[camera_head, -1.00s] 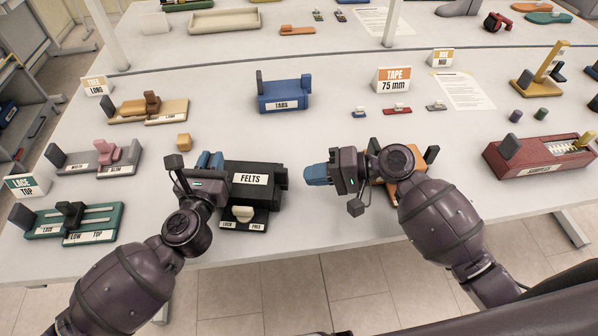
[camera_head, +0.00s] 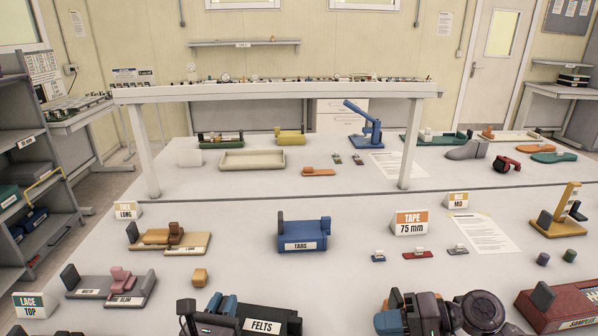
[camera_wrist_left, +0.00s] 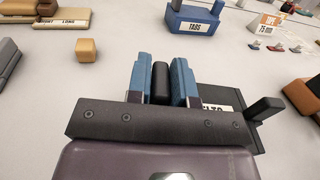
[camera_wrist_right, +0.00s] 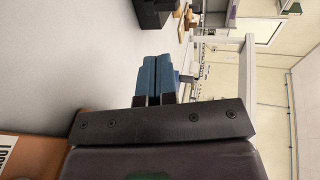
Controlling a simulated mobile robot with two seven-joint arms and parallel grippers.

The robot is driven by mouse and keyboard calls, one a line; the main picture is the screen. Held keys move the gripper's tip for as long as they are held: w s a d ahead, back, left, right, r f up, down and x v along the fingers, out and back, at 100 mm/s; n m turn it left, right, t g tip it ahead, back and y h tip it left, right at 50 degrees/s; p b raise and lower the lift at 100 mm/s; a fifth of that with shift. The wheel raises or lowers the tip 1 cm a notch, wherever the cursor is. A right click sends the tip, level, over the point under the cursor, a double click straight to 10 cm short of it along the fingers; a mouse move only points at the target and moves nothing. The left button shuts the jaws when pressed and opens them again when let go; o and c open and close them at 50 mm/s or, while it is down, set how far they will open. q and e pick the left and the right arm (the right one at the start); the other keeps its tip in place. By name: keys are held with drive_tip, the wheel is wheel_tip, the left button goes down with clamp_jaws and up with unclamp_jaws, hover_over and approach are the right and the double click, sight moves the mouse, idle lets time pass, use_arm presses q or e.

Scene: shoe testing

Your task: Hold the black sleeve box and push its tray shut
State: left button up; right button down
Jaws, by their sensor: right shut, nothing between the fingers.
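The black sleeve box (camera_head: 270,318), labelled FELTS, shows only its top at the bottom edge of the head view. My left gripper (camera_head: 222,308) is at its left end. In the left wrist view, the left gripper's blue fingers (camera_wrist_left: 160,82) stand on both sides of a black upright fin (camera_wrist_left: 161,80), appearing closed on it. A black upright tab (camera_wrist_left: 265,108) shows at the box's right end; how far the tray is out cannot be told. My right gripper (camera_head: 388,322) is shut and empty, right of the box and apart from it; its fingers (camera_wrist_right: 155,80) touch.
A blue TABS box (camera_head: 303,236) stands behind, with the TAPE sign (camera_head: 410,223) to its right. A small orange block (camera_head: 200,277) lies left of my left gripper. A red box (camera_head: 565,305) is at the far right. Bare table lies between box and right gripper.

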use_arm(q)
drive_tip(key=o, duration=0.4)
